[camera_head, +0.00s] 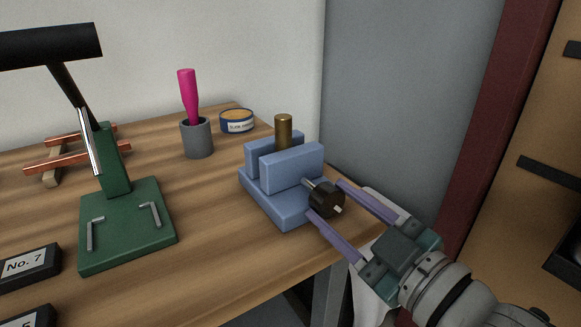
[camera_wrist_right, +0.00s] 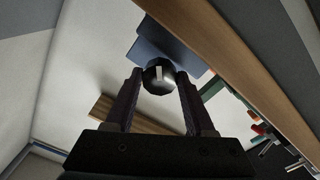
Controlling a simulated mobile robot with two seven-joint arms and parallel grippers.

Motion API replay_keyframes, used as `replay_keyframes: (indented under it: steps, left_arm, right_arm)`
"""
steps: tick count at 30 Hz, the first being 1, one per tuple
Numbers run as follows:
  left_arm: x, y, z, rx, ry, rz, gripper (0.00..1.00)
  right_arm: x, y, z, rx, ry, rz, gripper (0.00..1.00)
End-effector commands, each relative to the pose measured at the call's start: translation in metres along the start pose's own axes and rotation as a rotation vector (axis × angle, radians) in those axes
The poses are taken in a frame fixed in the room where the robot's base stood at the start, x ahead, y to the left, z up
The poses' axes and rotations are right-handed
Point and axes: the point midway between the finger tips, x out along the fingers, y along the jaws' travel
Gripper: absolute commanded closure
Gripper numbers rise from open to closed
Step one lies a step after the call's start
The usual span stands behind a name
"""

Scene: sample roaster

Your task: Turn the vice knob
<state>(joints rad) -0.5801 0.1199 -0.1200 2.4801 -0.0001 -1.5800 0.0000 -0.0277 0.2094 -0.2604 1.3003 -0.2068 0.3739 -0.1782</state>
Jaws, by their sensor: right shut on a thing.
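The blue vice (camera_head: 281,208) stands near the right front corner of the wooden bench, with a brass cylinder (camera_head: 283,131) upright between its jaws. Its black knob (camera_head: 326,199) with a pale mark sticks out on a metal shaft toward my right gripper. My right gripper (camera_head: 324,197) reaches in from the lower right, its purple fingers on either side of the knob and shut on it. In the right wrist view the knob (camera_wrist_right: 158,73) sits between the two fingertips, its pale mark close to upright. My left gripper is not in view.
A grey cup (camera_head: 197,138) with a pink-handled tool and a round tin (camera_head: 237,121) stand behind. Black labelled blocks (camera_head: 29,268) lie front left. The bench's front edge is close below the vice.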

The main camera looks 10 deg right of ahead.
Motion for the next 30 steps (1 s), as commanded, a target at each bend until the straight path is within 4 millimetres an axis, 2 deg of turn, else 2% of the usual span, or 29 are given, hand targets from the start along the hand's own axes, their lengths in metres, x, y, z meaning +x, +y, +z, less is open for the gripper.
replay_keyframes:
  steps: [9,25,26,30]
  left_arm:
    - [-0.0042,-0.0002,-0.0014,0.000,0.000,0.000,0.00]
    - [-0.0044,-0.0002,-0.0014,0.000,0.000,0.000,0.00]
    - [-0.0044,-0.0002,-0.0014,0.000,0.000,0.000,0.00]
    - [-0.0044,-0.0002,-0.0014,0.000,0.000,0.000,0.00]
  right_arm:
    - [0.0002,0.0003,-0.0012,0.111,0.003,0.000,1.00]
    - [0.0002,0.0001,-0.0008,0.131,0.003,0.000,1.00]
    - [0.0001,0.0001,-0.0008,0.131,0.003,0.000,0.42]
    - [0.0001,0.0000,-0.0006,0.131,0.002,0.000,0.27]
